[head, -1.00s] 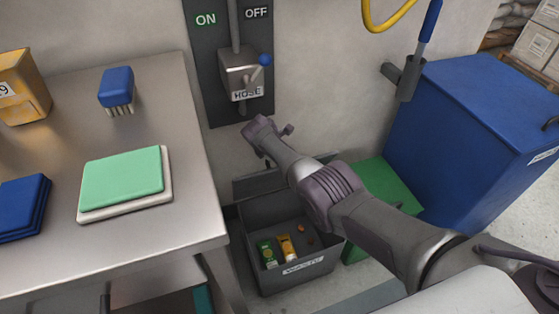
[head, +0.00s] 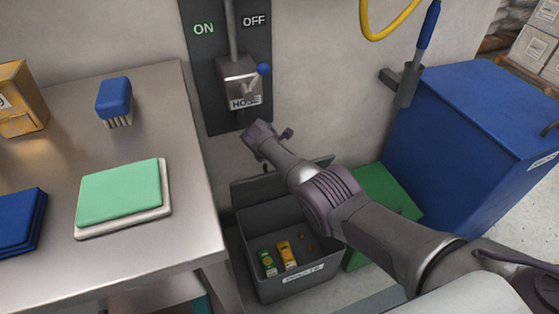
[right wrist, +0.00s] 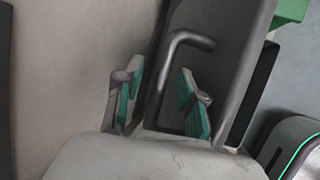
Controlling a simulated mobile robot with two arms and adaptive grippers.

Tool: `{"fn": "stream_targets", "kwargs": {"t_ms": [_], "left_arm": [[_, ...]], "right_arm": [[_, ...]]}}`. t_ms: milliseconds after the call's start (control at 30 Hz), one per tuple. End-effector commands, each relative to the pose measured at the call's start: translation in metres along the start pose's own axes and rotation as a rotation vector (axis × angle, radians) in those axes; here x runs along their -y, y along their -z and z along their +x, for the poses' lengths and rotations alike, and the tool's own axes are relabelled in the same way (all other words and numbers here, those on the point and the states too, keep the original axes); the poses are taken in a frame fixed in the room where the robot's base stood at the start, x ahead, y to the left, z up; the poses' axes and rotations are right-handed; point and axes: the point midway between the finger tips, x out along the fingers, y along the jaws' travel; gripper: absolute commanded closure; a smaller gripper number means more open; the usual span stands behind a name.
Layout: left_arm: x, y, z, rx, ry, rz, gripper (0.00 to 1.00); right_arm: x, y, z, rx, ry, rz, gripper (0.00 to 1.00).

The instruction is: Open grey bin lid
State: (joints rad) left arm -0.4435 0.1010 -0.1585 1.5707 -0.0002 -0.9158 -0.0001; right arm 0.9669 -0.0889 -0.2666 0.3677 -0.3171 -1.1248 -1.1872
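The grey bin (head: 290,290) stands on the floor right of the steel table, with its front label facing me. Its lid (head: 250,190) stands raised at the back, near the wall, so the inside is visible. My right gripper (head: 268,142) is over the back of the bin by the lid; my arm hides part of both. In the right wrist view, my right gripper (right wrist: 160,102) is open, its teal pads apart. A bent grey handle (right wrist: 184,40) passes between or just beyond the pads, in front of the dark lid panel (right wrist: 226,60). My left gripper is out of view.
A green carton (head: 268,262), a yellow carton (head: 287,254) and small orange bits lie in the bin. A steel table (head: 150,245) bounds the left. A green bin (head: 385,188) and large blue bin (head: 470,130) stand right. A switch box (head: 240,85) hangs above.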

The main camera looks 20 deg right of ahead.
Motion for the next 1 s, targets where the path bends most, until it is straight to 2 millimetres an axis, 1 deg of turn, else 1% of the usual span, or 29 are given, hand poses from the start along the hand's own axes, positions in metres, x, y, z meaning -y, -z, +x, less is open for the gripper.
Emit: {"fn": "stream_targets", "kwargs": {"t_ms": [167,367,533,667,800,900,1000], "left_arm": [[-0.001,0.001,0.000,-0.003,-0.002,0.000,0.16],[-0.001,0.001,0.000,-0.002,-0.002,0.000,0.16],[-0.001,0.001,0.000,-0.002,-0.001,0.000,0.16],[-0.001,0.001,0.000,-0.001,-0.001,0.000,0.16],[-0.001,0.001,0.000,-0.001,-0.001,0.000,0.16],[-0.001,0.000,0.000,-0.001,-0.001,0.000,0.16],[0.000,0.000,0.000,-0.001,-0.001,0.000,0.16]], "right_arm": [[0.001,0.002,-0.001,-0.002,0.001,0.000,0.61],[-0.001,0.002,-0.013,-0.002,-0.002,0.000,0.61],[0.000,0.002,-0.035,-0.005,-0.004,0.000,0.61],[0.000,0.001,-0.060,-0.004,-0.003,0.002,0.61],[0.000,0.000,-0.089,-0.002,-0.002,0.001,0.61],[0.000,0.000,-0.104,-0.001,-0.001,0.001,0.61],[0.000,-0.001,-0.114,0.000,0.000,0.002,0.61]]}}
